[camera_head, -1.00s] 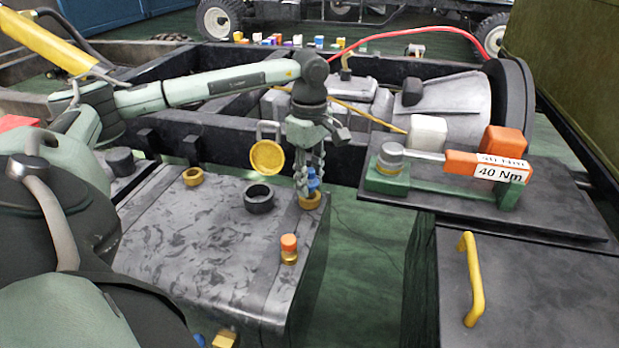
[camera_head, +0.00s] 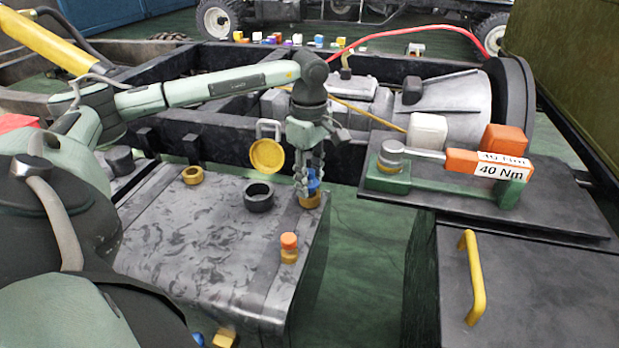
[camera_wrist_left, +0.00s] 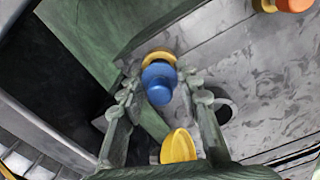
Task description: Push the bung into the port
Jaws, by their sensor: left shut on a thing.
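The blue bung (camera_head: 313,184) is between the fingers of my left gripper (camera_head: 309,186), which is shut on it. The bung stands roughly upright at a brass-coloured port (camera_head: 310,201) at the right far corner of the grey tank. In the left wrist view the blue bung (camera_wrist_left: 158,86) covers part of the brass port ring (camera_wrist_left: 158,57), with the gripper fingers (camera_wrist_left: 160,95) on either side. How deep the bung sits in the port cannot be told. My right gripper is not in view.
The grey tank (camera_head: 180,240) also carries a black open neck (camera_head: 258,198), a raised yellow cap (camera_head: 267,156), a brass ring (camera_head: 192,175) and an orange-topped fitting (camera_head: 289,245). A torque tool (camera_head: 445,160) marked 40 Nm lies on the right bench. Green floor separates tank and bench.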

